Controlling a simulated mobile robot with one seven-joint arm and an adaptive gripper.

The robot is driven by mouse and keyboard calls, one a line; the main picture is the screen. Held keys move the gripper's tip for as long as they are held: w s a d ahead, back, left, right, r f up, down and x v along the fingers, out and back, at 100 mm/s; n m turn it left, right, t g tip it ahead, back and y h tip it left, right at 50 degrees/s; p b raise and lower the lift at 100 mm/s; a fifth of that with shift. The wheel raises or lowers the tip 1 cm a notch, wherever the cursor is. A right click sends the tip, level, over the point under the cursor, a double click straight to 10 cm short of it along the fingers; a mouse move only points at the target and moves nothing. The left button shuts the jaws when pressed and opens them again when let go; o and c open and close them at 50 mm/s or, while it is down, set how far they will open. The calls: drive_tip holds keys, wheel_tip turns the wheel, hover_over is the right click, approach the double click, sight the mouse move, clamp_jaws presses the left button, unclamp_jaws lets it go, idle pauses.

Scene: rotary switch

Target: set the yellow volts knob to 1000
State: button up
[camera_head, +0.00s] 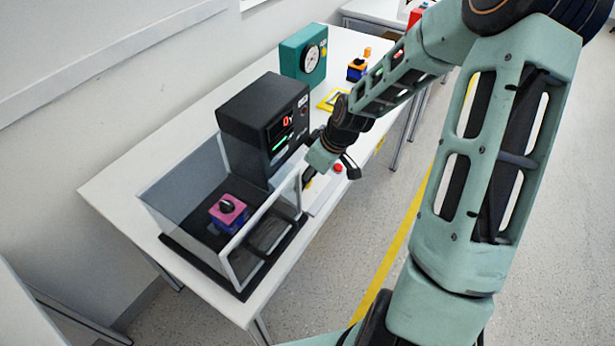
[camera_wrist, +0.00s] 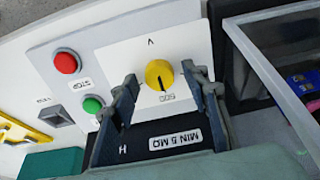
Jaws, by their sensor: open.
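The yellow volts knob (camera_wrist: 158,75) sits on a white plate marked V in the wrist view. A dark pointer line on the knob faces a mark that seems to read 500, at the lower edge in this view. A 1000 mark is not legible. My gripper (camera_wrist: 160,80) is open, with one finger on each side of the knob; I cannot tell whether either finger touches it. In the head view, my gripper (camera_head: 311,176) is at the panel beside the black meter, and it mostly hides the knob.
A red STOP button (camera_wrist: 66,62) and a green button (camera_wrist: 92,104) are close to the left finger. A black meter box (camera_head: 262,118) and a clear-walled enclosure (camera_head: 185,170) stand beside the panel. A teal gauge box (camera_head: 303,54) stands farther back on the table.

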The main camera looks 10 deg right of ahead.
drive_tip(key=shift+c, duration=0.6)
drive_tip(key=c, duration=1)
drive_tip(key=shift+m, duration=0.3)
drive_tip(key=m+b, duration=0.1)
drive_tip(key=m, duration=0.8)
drive_tip(key=shift+m+h+b, duration=0.4)
drive_tip(key=shift+m, duration=2)
